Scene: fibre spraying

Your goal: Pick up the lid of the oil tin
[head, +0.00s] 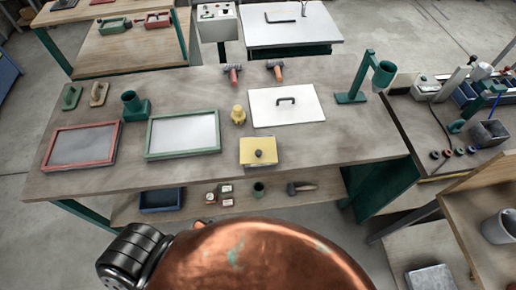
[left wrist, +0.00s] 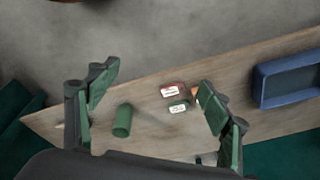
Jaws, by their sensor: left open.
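The yellow oil tin (head: 258,158) stands near the front edge of the table, right of the green-framed tray. Its flat yellow top has a dark round knob (head: 259,154), which looks like the lid, in place on the tin. My left gripper (left wrist: 158,80) shows only in the left wrist view; its two green-padded fingers are wide apart with nothing between them. It is above the lower shelf area, and the tin is not in that view. My right gripper is in neither view.
On the lower shelf are a blue bin (left wrist: 288,80), a green cup (left wrist: 122,121) and small labelled boxes (left wrist: 176,107). The table's front right is clear.

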